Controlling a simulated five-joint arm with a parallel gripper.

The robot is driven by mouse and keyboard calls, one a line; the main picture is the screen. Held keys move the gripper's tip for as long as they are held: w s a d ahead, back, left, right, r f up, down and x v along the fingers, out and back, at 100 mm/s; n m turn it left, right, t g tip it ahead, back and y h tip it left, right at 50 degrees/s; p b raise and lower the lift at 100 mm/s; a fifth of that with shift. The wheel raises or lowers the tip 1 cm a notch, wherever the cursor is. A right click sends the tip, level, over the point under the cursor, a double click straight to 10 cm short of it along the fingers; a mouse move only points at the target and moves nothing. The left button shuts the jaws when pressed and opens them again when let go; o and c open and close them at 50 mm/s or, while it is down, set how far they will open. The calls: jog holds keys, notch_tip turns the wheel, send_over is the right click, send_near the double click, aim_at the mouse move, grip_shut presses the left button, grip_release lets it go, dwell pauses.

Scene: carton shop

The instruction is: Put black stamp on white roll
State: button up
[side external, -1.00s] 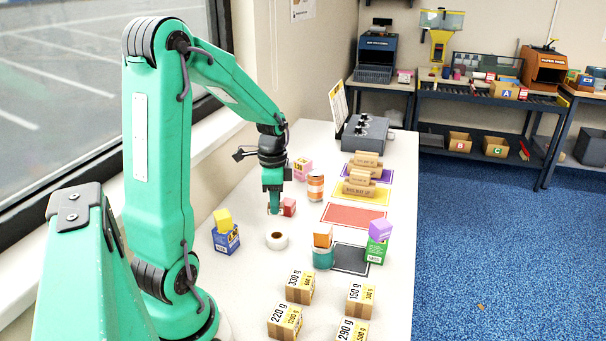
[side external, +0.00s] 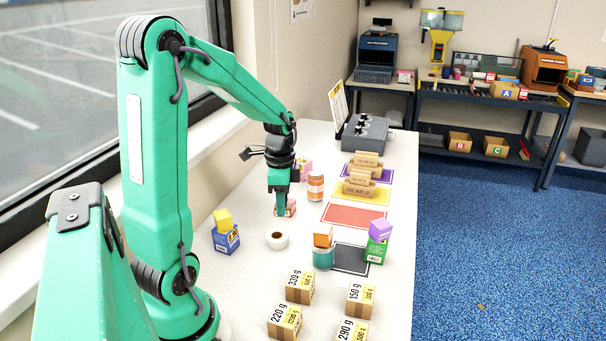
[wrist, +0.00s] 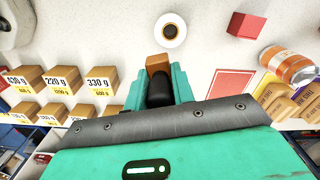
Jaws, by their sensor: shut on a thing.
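My gripper (side external: 281,212) is shut above the table, up and slightly right of the white roll (side external: 277,240) in the side view. In the wrist view my gripper (wrist: 158,74) holds the black stamp (wrist: 158,92) between its teal fingers. The stamp has a black handle and a brown block-like end. The fingers mostly hide it in the side view. The white roll (wrist: 170,29) lies flat, its dark centre showing, just beyond the stamp in the wrist view. The stamp and roll are apart.
A red cube (wrist: 246,25) sits beyond the roll, near an orange can (side external: 315,186). A teal can (side external: 323,258) with an orange cube on top stands right of the roll. A yellow cube (side external: 223,220) on a blue box stands left. Several weight boxes (side external: 300,289) stand in front.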

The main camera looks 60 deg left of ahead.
jog(key=d+r+m, duration=0.2)
jog(key=d+m, duration=0.1)
jog(key=d, duration=0.5)
jog(key=shift+w+d+r, duration=0.2)
jog(key=shift+w+d, duration=0.05)
jog(key=shift+w, duration=0.05)
jog(key=shift+a+f, duration=0.1)
send_over(276, 235)
notch_tip(276, 235, down, 7)
jog(key=shift+r, duration=0.1)
jog(key=shift+f, duration=2.05)
jog(key=shift+f, duration=0.1)
jog(key=o, duration=1)
